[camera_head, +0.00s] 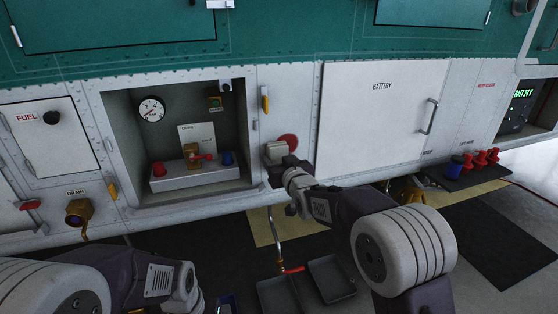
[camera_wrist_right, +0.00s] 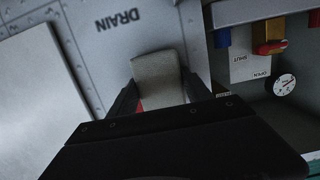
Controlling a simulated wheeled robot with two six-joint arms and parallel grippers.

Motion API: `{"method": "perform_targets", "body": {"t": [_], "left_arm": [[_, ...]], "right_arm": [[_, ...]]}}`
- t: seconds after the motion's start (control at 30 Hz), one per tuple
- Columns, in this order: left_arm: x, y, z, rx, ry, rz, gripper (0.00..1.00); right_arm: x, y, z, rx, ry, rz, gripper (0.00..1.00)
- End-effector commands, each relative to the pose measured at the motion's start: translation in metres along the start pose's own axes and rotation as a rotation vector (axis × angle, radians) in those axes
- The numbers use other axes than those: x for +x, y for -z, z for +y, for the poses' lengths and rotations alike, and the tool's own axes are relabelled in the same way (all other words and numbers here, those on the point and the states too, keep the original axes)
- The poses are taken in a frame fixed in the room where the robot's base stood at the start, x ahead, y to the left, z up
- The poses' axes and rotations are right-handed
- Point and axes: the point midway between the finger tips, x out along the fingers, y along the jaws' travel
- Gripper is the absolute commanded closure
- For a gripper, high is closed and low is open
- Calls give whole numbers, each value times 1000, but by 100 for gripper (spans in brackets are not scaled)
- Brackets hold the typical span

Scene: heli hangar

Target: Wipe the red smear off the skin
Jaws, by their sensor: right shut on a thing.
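The red smear (camera_head: 289,141) is a round red patch on the pale riveted skin, between the open bay and the battery door. My right gripper (camera_head: 279,160) is up at the skin just below and left of it. It is shut on a pale grey pad (camera_head: 275,149), which overlaps the smear's left side in the head view. In the right wrist view the pad (camera_wrist_right: 158,78) stands between the two fingers (camera_wrist_right: 157,98), with a little red showing near its base. I cannot tell whether the pad touches the skin. My left gripper is out of frame; only its arm shows.
The open bay (camera_head: 185,204) with gauge and red and blue knobs lies left of the smear. The battery door (camera_head: 370,115) with its handle is to the right. A yellow-tagged catch (camera_head: 265,99) sits above. Dark trays (camera_head: 331,279) and a red-handled pipe (camera_head: 291,269) are below.

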Motion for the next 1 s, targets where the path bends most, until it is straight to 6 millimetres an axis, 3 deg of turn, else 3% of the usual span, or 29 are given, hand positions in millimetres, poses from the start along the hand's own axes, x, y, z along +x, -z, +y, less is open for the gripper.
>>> {"method": "perform_targets", "body": {"t": [0.33, 0.6, 1.0], "left_arm": [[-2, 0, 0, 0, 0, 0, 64], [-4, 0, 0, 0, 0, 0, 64], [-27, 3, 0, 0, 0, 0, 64]], "right_arm": [[-2, 2, 32, 0, -3, 2, 75], [-2, 1, 39, 0, 0, 1, 75], [0, 4, 74, 0, -2, 1, 75]]}}
